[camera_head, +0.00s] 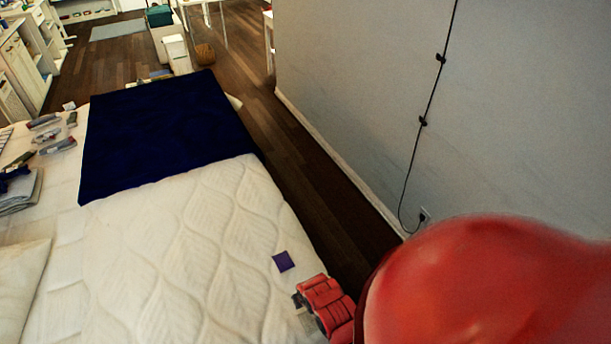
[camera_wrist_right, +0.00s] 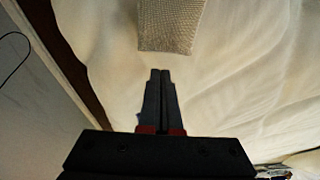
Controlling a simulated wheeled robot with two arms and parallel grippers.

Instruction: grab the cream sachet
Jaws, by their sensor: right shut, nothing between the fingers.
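A beige, woven-looking square patch (camera_wrist_right: 171,26) lies on the pale bedding at the top of the right wrist view, just beyond my fingertips and apart from them. It looks like the cream sachet; its upper end is cut off by the frame. In the head view a small purple square (camera_head: 283,261) lies on the quilted mattress near its right edge, and no cream one stands out there. My right gripper (camera_wrist_right: 160,73) is shut and empty, its fingers together. In the head view its red arm covers the lower right, and its fingers are hard to make out. My left gripper is not in view.
A dark blue cloth (camera_head: 165,130) covers the far part of the bed. Grey folded laundry (camera_head: 22,193) and several small packets (camera_head: 58,146) lie at the left. A strip of wooden floor (camera_head: 325,170) separates the mattress (camera_head: 190,260) from the wall (camera_head: 370,90).

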